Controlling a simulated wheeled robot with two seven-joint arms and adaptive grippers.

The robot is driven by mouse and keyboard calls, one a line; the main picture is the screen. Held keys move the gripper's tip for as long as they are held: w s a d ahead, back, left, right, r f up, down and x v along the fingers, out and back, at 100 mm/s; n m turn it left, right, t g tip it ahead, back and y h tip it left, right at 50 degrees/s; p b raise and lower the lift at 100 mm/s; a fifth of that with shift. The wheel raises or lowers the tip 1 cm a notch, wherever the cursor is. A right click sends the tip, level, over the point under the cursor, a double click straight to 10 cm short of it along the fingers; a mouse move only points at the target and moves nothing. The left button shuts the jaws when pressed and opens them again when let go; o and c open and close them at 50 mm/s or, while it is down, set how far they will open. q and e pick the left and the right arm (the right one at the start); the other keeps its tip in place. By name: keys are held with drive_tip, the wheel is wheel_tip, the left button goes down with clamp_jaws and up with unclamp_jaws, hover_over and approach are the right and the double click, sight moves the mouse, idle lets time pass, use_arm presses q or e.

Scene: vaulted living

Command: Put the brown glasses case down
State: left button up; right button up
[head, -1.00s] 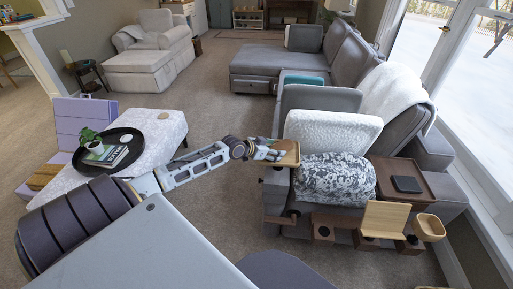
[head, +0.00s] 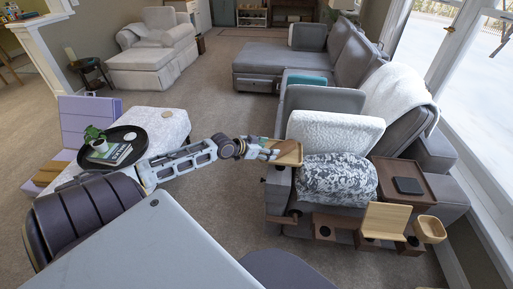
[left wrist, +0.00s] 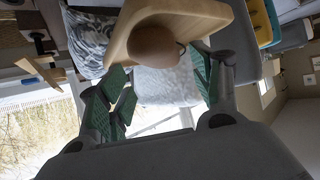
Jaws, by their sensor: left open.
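The brown glasses case (left wrist: 154,46) is a smooth, rounded shape in the left wrist view. It appears to lie on a light wooden tray (left wrist: 195,13), which also shows in the head view (head: 289,153) on the near end of the sofa's left arm. My left gripper (left wrist: 160,66) has its green-padded fingers spread wide, with the case just past the fingertips and apart from the pads. In the head view my left gripper (head: 264,149) is at the tray's left edge. The case cannot be made out clearly there. My right gripper is not in view.
White and patterned cushions (head: 337,180) lie right of the tray. A patterned ottoman (head: 170,125) with a round black tray stands left. Carpet between ottoman and sofa is clear.

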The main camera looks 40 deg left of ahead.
use_arm(q)
drive_tip(key=shift+v, duration=0.75)
drive_tip(key=shift+s+a+r+p, duration=0.15)
drive_tip(key=shift+s+r+p, duration=0.15)
drive_tip(key=shift+s, duration=0.25)
drive_tip(key=shift+p+v, duration=0.55)
drive_tip(key=shift+v, duration=1.15)
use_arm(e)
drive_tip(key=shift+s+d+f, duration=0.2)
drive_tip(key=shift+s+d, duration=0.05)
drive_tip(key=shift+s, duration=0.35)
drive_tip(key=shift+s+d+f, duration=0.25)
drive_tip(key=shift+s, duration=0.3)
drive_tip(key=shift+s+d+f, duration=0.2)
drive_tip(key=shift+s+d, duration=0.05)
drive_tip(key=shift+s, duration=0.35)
